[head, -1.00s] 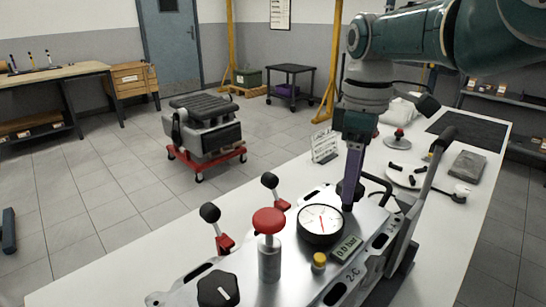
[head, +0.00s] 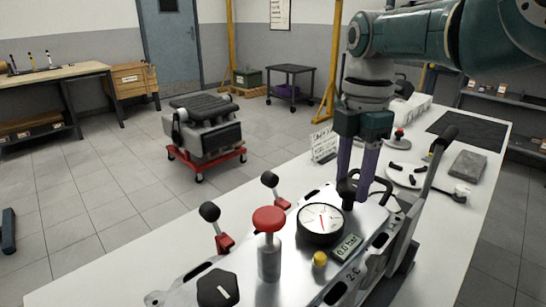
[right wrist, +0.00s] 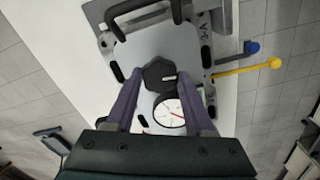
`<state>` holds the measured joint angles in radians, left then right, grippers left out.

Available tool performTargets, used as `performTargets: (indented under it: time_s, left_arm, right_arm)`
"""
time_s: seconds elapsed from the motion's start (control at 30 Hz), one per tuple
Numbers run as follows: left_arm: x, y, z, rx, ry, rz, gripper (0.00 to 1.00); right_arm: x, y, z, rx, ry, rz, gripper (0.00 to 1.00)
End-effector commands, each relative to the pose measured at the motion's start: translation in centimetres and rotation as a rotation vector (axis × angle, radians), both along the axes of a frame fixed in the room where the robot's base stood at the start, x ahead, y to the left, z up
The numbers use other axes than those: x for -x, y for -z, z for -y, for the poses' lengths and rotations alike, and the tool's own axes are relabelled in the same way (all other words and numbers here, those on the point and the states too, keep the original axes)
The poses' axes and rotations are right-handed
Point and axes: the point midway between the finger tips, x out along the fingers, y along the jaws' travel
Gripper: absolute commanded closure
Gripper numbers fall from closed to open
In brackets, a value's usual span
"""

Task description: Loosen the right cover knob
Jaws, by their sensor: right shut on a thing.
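The right cover knob (right wrist: 158,75) is black and lobed, and sits on the grey metal cover plate (head: 190,270). It shows between the purple fingers of my right gripper (right wrist: 157,92) in the right wrist view. In the head view the knob (head: 347,189) is at the far end of the plate, partly hidden by the fingers. My right gripper (head: 352,203) points down and is shut on the knob. Another black knob (head: 218,288) with a white mark is at the plate's near end. My left gripper is not in view.
A round gauge (head: 321,224), a red mushroom button (head: 269,220), a yellow cap (head: 319,260) and a display reading 0.0 bar (head: 347,247) are on the plate. Black-tipped levers (head: 210,212) line its left side. A tall lever (head: 432,175) stands at right.

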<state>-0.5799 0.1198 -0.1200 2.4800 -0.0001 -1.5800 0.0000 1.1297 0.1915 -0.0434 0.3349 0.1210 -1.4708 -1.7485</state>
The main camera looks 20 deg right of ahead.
Motion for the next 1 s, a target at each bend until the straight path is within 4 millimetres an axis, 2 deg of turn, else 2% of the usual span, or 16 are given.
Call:
performTargets:
  time_s: [0.3,0.83,0.87,1.0]
  left_arm:
    - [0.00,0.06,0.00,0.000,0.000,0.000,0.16]
    - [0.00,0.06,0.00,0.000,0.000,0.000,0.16]
    - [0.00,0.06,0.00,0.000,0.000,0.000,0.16]
    - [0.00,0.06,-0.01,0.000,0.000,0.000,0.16]
  right_arm:
    - [-0.06,-0.06,-0.05,-0.002,-0.116,0.002,1.00]
    - [-0.04,-0.07,-0.03,-0.001,-0.139,0.001,1.00]
    - [-0.04,-0.07,-0.03,0.000,-0.139,0.001,0.44]
    - [-0.03,-0.05,-0.02,0.000,-0.138,0.001,0.28]
